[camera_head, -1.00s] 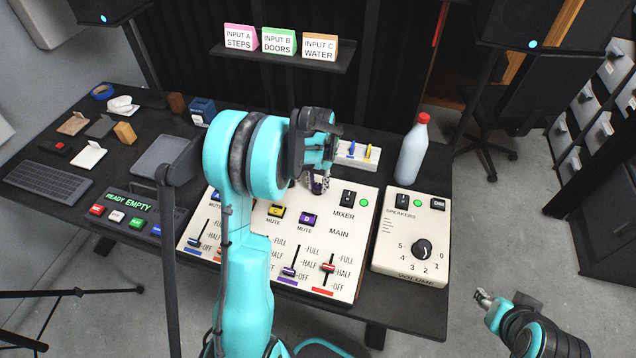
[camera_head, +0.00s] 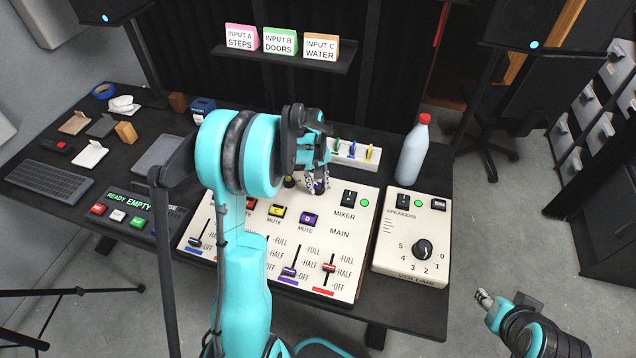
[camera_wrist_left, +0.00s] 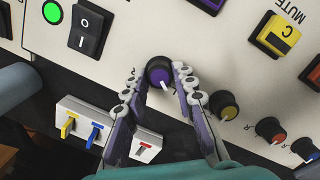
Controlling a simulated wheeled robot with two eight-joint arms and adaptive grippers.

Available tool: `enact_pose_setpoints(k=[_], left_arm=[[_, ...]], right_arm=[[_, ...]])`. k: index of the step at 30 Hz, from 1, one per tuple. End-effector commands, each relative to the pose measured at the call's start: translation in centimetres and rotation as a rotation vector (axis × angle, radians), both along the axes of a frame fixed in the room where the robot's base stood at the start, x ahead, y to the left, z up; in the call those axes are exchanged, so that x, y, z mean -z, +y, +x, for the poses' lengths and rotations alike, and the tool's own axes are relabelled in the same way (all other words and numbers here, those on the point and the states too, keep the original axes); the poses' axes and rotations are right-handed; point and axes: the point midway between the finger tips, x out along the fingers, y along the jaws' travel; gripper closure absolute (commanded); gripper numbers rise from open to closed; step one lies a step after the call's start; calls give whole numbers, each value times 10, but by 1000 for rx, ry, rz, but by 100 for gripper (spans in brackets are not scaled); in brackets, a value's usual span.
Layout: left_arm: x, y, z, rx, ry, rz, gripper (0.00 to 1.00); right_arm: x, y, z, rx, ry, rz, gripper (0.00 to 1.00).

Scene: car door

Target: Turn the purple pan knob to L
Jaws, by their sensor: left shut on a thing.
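The purple pan knob (camera_wrist_left: 159,74) is on the pale mixer panel (camera_head: 345,255). It is a dark round knob with a purple cap and a white pointer line. In the left wrist view the line points down and slightly right. My left gripper (camera_wrist_left: 160,80) is shut on the knob, with one finger on each side. In the head view the left gripper (camera_head: 318,186) is at the panel's back edge and mostly covers the knob.
A yellow-capped knob (camera_wrist_left: 223,105) and a red-capped knob (camera_wrist_left: 269,130) sit beside the purple one. A switch strip (camera_head: 352,155) with coloured levers is close behind the gripper. A bottle (camera_head: 413,150) and the speaker volume box (camera_head: 412,240) are to the right.

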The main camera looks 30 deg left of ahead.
Motion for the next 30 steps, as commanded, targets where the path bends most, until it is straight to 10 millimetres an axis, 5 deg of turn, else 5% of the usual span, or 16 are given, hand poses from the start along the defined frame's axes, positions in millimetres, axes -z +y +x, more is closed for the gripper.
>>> enact_pose_setpoints(k=[23, 24, 26, 30], left_arm=[[0, 1, 0, -107, -5, -13, 100], [0, 1, 0, -107, -5, -13, 69], [0, 1, 0, -107, -5, -13, 53], [0, 1, 0, -106, -5, -14, 53]], right_arm=[[0, 0, 0, 0, 0, 0, 60], [0, 0, 0, 0, 0, 0, 60], [0, 0, 0, 0, 0, 0, 60], [0, 0, 0, 0, 0, 0, 60]])
